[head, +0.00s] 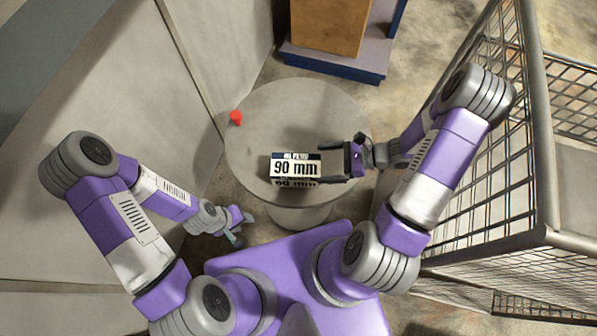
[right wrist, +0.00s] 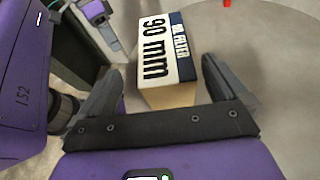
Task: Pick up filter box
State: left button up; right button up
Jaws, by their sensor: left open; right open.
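The filter box (head: 294,167) is white with a dark blue band and "90 mm" lettering, and stands on the round grey table (head: 262,110) near its front edge. In the right wrist view the filter box (right wrist: 165,60) lies ahead of the open fingers, with its near end between or just beyond the tips. My right gripper (head: 334,162) is open at the box's right end, with its fingers pointing left; it also shows in the right wrist view (right wrist: 162,82). I cannot tell whether it touches the box. My left gripper (head: 238,226) is open and empty, low beside the table's left front.
A small red object (head: 236,118) sits at the table's left edge. A wire mesh cage (head: 515,150) stands close to my right arm. Grey panels (head: 215,50) rise on the left, and a cardboard box (head: 328,25) stands on a platform behind. The table's back half is clear.

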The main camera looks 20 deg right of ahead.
aim_at(301, 165)
jog(key=x, duration=0.3)
jog(key=b+x, duration=0.1)
jog(key=x, duration=0.3)
jog(key=shift+w+a, duration=0.1)
jog(key=shift+w, duration=0.2)
jog(key=c, duration=1.7)
